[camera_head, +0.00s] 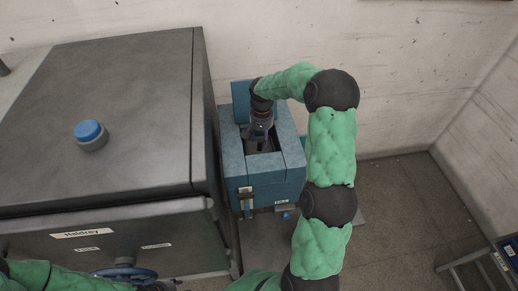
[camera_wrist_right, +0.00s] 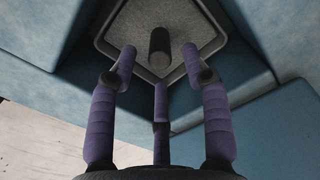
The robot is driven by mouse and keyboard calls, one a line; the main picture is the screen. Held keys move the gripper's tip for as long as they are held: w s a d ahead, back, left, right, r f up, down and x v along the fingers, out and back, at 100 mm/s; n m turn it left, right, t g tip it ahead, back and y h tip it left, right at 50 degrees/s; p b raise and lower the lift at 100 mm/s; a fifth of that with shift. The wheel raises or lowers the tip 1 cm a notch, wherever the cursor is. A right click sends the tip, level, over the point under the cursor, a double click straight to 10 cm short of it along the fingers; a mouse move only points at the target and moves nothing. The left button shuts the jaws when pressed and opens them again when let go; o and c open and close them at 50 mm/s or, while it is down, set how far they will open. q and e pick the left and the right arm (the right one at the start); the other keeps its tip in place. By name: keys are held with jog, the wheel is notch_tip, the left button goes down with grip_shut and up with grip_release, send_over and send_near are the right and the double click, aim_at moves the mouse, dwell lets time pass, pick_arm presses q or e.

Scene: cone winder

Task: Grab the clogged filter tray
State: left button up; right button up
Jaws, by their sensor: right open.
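The filter tray (camera_wrist_right: 130,22) shows in the right wrist view as a grey speckled panel with a paler rim, set inside a blue housing. A dark cylindrical knob (camera_wrist_right: 159,42) stands up from its middle. My right gripper (camera_wrist_right: 160,66) has its three purple fingers spread, with the knob ahead between the tips and apart from them. In the head view the right gripper (camera_head: 259,141) points down into the square opening of the blue box (camera_head: 290,181), and hides most of the tray. My left gripper (camera_head: 166,286) is only partly seen at the bottom edge.
A large dark grey machine (camera_head: 125,130) with a blue button (camera_head: 89,131) on top stands close left of the box. A blue handwheel (camera_head: 125,273) is on its front. The pale wall is behind. A metal step ladder (camera_head: 480,265) stands at lower right; floor between is clear.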

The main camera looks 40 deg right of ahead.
aim_at(260, 147)
jog(key=f, duration=0.2)
jog(key=a+f+p, duration=0.1)
jog(key=f, duration=0.1)
jog(key=shift+s+f+p, duration=0.15)
jog(key=shift+f+p, duration=0.1)
jog(key=shift+p, duration=0.05)
jog(key=shift+f, duration=0.35)
jog(key=shift+r, duration=0.1)
jog(key=shift+c, duration=0.5)
grip_shut()
